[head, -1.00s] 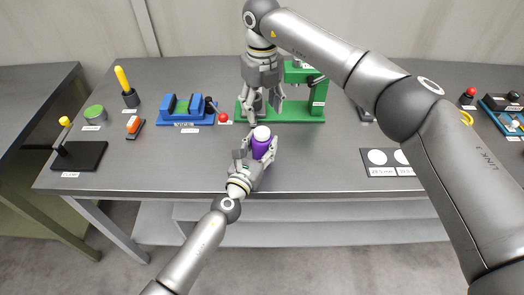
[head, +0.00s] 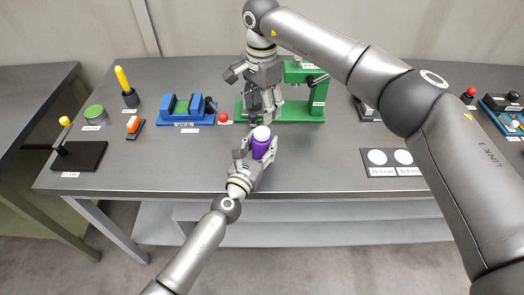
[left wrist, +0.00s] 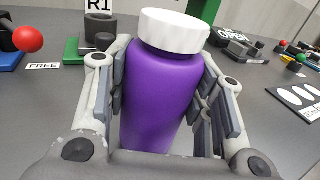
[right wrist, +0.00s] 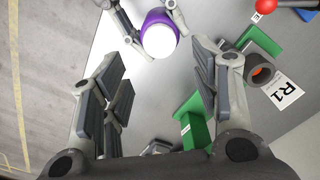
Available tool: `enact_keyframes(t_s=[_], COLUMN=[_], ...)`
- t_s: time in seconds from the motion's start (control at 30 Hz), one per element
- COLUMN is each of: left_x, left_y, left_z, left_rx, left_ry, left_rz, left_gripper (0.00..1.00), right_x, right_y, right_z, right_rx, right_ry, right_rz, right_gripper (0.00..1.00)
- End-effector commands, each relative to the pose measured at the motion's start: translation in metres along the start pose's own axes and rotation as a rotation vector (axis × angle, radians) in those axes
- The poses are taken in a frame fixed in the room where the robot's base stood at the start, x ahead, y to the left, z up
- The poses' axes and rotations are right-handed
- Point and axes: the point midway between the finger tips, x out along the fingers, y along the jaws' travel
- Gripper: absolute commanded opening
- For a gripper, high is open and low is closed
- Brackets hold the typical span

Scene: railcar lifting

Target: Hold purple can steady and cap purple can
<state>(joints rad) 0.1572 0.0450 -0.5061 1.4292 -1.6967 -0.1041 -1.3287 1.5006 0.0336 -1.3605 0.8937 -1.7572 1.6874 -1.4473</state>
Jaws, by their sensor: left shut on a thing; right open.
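The purple can (head: 261,148) stands upright at the front middle of the table, with a white cap (head: 262,132) on its top. In the left wrist view the purple can (left wrist: 163,95) fills the space between the fingers, and the white cap (left wrist: 174,30) covers its top. My left gripper (head: 257,153) is shut around the can's body. My right gripper (head: 262,114) is open and empty, pointing down behind and above the can. In the right wrist view the white cap (right wrist: 159,41) shows just beyond the open fingers (right wrist: 160,62), apart from them.
A green fixture (head: 317,98) stands close behind my right gripper. A red ball (head: 223,117) and a blue vise-like fixture (head: 186,112) are to the left. A dark plate with white discs (head: 391,163) lies to the right. The table front around the can is clear.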

Motion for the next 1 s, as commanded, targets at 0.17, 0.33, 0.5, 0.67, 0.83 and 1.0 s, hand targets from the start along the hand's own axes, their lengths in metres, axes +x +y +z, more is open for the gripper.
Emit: enact_keyframes(t_s=[0.17,0.33,0.5,0.67,0.83,1.0], left_x=[0.0,0.0,0.0,0.0,0.0,0.0], left_y=[0.0,0.0,0.0,0.0,0.0,0.0], left_z=[0.0,0.0,0.0,0.0,0.0,0.0], left_rx=[0.0,0.0,0.0,0.0,0.0,0.0], left_ry=[0.0,0.0,0.0,0.0,0.0,0.0], left_rz=[0.0,0.0,0.0,0.0,0.0,0.0], left_gripper=[0.0,0.0,0.0,0.0,0.0,0.0], right_x=[0.0,0.0,0.0,0.0,0.002,0.02], right_y=[0.0,0.0,0.0,0.0,0.0,0.001], right_z=[0.0,0.0,0.0,0.0,0.0,0.0], right_rx=[-0.265,-0.414,-0.461,-0.462,-0.461,-0.46], right_ry=[0.0,0.0,0.0,0.0,-0.001,-0.002], right_rz=[0.001,0.0,0.0,0.0,0.001,0.002], right_gripper=[0.56,0.56,0.56,0.56,0.56,0.56])
